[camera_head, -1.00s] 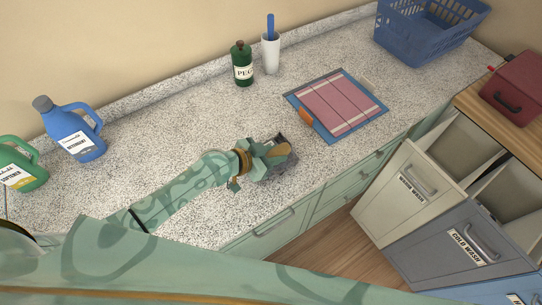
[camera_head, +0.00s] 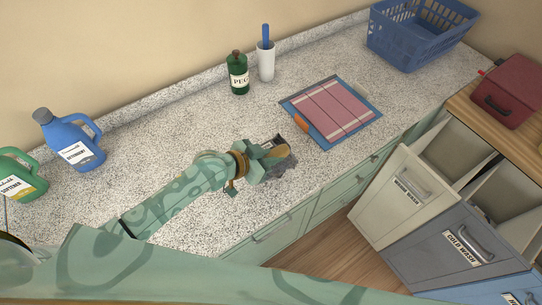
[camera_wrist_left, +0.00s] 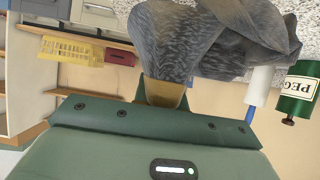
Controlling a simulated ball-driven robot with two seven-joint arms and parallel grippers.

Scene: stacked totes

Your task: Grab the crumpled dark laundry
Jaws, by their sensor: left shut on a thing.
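The crumpled dark grey laundry (camera_head: 287,170) is at the front part of the speckled counter, partly hidden under my left gripper (camera_head: 277,155). In the left wrist view the laundry (camera_wrist_left: 205,42) is large, wrinkled and patterned, and fills the upper middle. My left gripper (camera_wrist_left: 162,92) is shut on a fold of it; the tan fingers meet the cloth there. I cannot tell whether the cloth is clear of the counter. My right gripper is not in view.
A pink striped cloth on a blue board (camera_head: 369,107) lies behind and right of the gripper. A green peg bottle (camera_head: 238,78), white cup (camera_head: 266,62) and blue basket (camera_head: 415,40) stand farther back. Tilted wash bins (camera_head: 385,200) are at right.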

